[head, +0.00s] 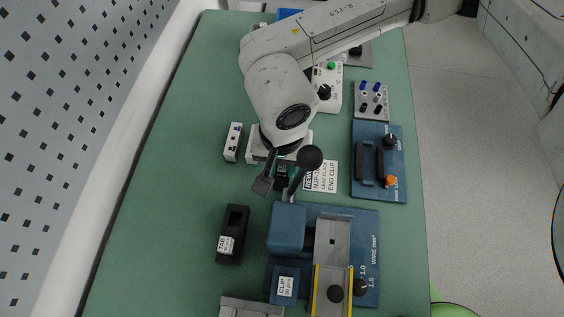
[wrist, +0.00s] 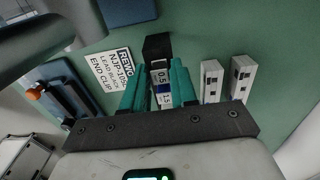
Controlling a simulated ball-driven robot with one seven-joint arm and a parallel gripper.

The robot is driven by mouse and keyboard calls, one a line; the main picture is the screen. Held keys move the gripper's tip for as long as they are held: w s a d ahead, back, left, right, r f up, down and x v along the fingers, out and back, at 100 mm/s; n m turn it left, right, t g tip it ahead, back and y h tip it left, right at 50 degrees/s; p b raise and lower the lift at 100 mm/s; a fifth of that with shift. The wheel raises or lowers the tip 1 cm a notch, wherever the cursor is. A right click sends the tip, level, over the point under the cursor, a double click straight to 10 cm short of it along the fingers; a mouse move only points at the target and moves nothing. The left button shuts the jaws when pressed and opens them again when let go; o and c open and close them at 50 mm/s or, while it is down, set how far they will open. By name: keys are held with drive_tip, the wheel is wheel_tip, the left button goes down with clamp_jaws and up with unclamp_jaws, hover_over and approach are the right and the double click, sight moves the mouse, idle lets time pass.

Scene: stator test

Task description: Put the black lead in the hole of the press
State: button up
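The press is the blue base with a grey slide and yellow edges (head: 333,243), at the lower right of the head view. Its lever has a black knob (head: 310,158). I cannot make out its hole. My gripper (head: 281,170) points down behind the press, beside the knob. Its two teal fingers stand a little apart in the wrist view (wrist: 160,65). A black block (wrist: 157,46) and a white strip marked 0.5 and 1.5 (wrist: 163,86) show between them. I cannot tell whether the fingers touch anything. I cannot make out the black lead.
A REWORK card (head: 320,176) reads lead black, end clip. A black TAB box (head: 232,232) and a CLIP box (head: 285,284) stand near the press. A small white block (head: 233,142) lies left of my gripper. A blue fixture (head: 378,165) stands right.

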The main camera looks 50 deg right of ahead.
sight(282, 168)
clamp_jaws()
drive_tip(key=shift+r, duration=0.15)
drive_tip(key=shift+r+p, duration=1.25)
drive_tip(key=shift+r, duration=1.5)
drive_tip(key=shift+r, duration=0.1)
